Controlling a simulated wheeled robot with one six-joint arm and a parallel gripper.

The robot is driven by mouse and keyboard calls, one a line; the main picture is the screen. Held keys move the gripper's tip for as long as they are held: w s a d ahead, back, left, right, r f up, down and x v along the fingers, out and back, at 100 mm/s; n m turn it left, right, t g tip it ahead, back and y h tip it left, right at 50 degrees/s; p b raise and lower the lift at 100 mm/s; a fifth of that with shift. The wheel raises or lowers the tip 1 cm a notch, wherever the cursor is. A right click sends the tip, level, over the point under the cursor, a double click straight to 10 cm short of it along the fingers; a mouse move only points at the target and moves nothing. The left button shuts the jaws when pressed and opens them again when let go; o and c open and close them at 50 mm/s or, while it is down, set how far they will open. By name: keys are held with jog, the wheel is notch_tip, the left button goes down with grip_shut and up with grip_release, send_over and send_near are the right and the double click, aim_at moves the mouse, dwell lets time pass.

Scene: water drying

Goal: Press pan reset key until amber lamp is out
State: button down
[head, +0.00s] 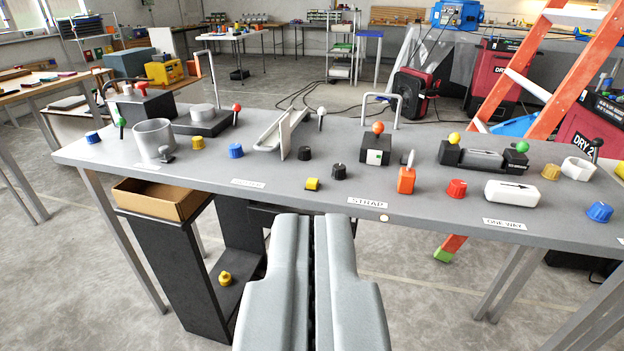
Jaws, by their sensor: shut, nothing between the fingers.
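My gripper (314,218) is shut and empty, pointing forward just in front of the grey bench's (280,190) near edge. No key marked as the pan reset is readable. A yellow knob-like piece (224,279) rests on a low black ledge under the bench at left.
A STRAP label (368,202), orange block (406,180), red knob (456,188) and white arrow block (512,193) stand right of centre. A grey cup (154,139) is at left. An open brown tray (160,198) juts below the bench. An orange ladder (545,90) stands behind.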

jog(key=n+g, duration=0.8)
send_over(312, 184)
notch_tip(312, 184, down, 12)
jog(key=shift+f, duration=0.2)
jog(key=shift+f, duration=4.3)
jog(key=shift+f, duration=0.2)
jog(key=shift+f, duration=0.2)
